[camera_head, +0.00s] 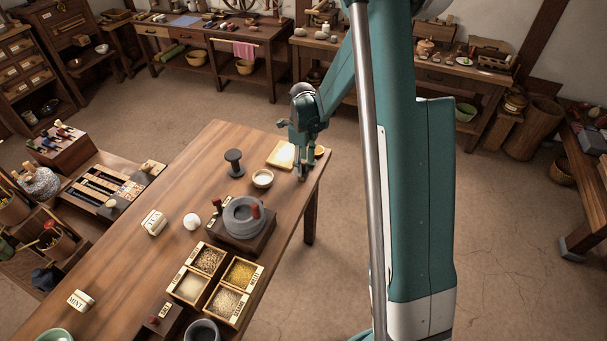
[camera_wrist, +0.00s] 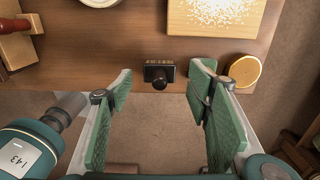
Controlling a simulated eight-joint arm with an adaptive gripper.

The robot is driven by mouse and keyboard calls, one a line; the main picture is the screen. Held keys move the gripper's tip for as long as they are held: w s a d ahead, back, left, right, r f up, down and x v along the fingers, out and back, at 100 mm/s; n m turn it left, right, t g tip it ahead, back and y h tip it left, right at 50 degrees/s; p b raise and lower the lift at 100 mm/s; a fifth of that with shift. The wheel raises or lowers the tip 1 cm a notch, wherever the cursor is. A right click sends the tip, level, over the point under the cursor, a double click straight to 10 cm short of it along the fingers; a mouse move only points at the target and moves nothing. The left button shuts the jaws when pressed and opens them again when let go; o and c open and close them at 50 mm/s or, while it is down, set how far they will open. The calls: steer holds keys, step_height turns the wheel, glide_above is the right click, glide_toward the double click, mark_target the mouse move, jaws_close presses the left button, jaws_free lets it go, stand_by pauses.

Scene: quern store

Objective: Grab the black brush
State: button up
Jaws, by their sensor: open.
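Gaps show on both sides, and nothing is held. In the head view, my gripper (camera_head: 302,172) points down at the table's far right corner. The brush cannot be told apart from the fingers there.
A white bowl (camera_head: 263,178) and a dark spool-shaped object (camera_head: 234,162) stand left of my gripper. The quern (camera_head: 244,217) and grain box stand nearer on the table (camera_head: 190,165).

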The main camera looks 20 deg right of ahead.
mark_target(304, 172)
steer(key=shift+s+d+f+b, duration=0.1)
steer(key=shift+f+b, duration=0.2)
steer(key=shift+f, duration=1)
steer(key=shift+s+f+b, duration=0.1)
steer(key=shift+f+b, duration=0.2)
steer(key=shift+f, duration=1)
steer(key=c, duration=1)
